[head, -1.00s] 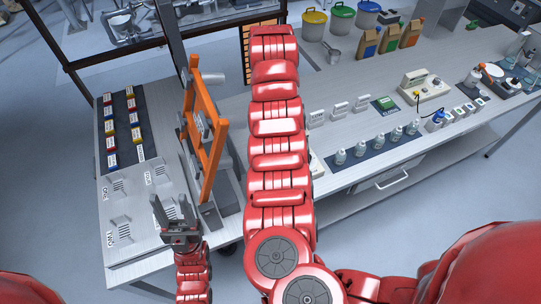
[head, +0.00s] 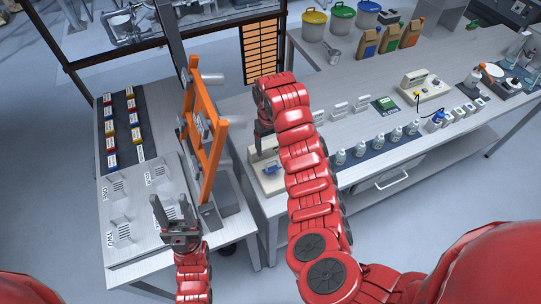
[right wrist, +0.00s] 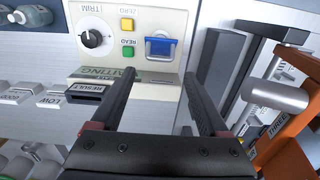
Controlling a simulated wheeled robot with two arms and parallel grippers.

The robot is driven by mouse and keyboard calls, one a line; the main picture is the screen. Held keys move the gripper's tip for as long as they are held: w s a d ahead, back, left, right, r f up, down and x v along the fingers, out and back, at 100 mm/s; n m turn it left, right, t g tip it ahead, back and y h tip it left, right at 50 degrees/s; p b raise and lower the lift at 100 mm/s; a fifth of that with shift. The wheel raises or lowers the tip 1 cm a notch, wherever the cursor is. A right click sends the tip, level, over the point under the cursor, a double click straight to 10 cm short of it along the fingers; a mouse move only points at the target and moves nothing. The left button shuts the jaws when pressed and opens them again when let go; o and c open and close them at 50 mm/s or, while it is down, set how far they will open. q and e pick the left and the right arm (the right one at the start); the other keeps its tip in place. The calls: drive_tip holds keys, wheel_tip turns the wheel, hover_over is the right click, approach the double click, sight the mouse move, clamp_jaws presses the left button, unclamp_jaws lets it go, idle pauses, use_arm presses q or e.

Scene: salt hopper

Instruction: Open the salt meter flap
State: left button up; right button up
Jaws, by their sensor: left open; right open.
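The salt meter (head: 271,183), a pale box, stands at the left end of the long bench, partly behind my right arm. In the right wrist view its panel (right wrist: 85,62) shows a TRIM knob, a yellow and a green button and a RESULT slot. Its blue-edged flap (right wrist: 161,47) lies beyond my fingertips; its exact angle is hard to tell. My right gripper (right wrist: 158,76) is open and empty, its fingers pointing toward the flap without visible contact. It is partly hidden in the head view. My left gripper (head: 172,212) is open and empty above the left table.
An orange frame (head: 207,150) stands on the left table, close to the right gripper's side. Several small bottles (head: 357,150) stand on a dark mat right of my right arm. White label blocks (head: 340,109) stand behind them.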

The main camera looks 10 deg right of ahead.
sight(271, 161)
drive_tip(key=shift+f, duration=2.85)
drive_tip(key=c, duration=1.1)
drive_tip(key=w+b, duration=0.1)
drive_tip(key=b, duration=0.3)
drive_tip(key=w+g+b, duration=0.1)
drive_tip(key=b, duration=0.3)
drive_tip(key=w+f+b, duration=0.1)
drive_tip(key=b, duration=0.3)
drive_tip(key=shift+a, duration=0.4)
drive_tip(key=shift+w+a+r+b, duration=0.15)
drive_tip(key=shift+w+r+b, duration=0.2)
drive_tip(key=shift+b, duration=0.35)
drive_tip(key=shift+w, duration=0.1)
drive_tip(key=o, duration=1.1)
